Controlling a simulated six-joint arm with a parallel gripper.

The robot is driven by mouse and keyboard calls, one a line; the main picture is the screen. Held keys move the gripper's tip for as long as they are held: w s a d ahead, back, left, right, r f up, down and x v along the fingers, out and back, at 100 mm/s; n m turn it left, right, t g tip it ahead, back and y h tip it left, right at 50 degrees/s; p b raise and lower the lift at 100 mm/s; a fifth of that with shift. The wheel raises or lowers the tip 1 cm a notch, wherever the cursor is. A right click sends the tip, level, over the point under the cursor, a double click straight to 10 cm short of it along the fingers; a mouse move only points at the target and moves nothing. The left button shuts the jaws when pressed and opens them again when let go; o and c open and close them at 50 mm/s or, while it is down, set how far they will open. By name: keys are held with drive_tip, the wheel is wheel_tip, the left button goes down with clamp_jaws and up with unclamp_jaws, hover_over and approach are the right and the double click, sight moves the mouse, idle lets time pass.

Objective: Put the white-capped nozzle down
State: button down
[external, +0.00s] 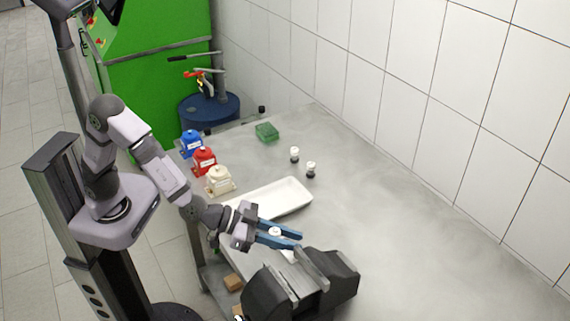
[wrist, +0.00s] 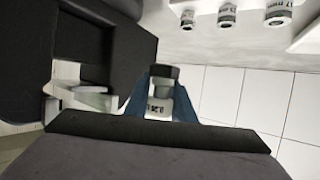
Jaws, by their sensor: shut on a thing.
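My gripper (external: 299,241) has blue fingers and is shut on the white-capped nozzle (external: 274,231). In the wrist view the nozzle (wrist: 160,92) sits between the blue fingers (wrist: 160,105), with a white lettered body and a dark end toward the top of the picture. In the external view only its white part shows clearly; the fingers hide the rest. It is held just behind the dark vise (external: 300,283). Two similar white-capped nozzles (external: 294,154) (external: 311,168) stand upright on the table beyond the tray.
A white tray (external: 290,196) lies on the grey table (external: 400,230) behind my gripper. Blue (external: 191,144), red (external: 204,161) and cream (external: 219,181) containers line the left edge. A green box (external: 267,132) stands farther back. The vise (wrist: 105,45) fills the wrist view's left. The table's right side is clear.

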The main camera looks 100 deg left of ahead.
drive_tip(key=w+a+r+n+g+y, duration=0.1)
drive_tip(key=w+a+r+n+y, duration=0.2)
drive_tip(key=w+a, duration=0.45)
drive_tip(key=n+g+y, duration=0.8)
drive_tip(key=n+g, duration=0.1)
drive_tip(key=n, duration=0.1)
hover_over(332, 186)
wheel_tip(332, 186, down, 4)
drive_tip(key=shift+f+p, duration=0.4)
drive_tip(key=shift+f, duration=4.5)
drive_tip(key=shift+f, duration=0.15)
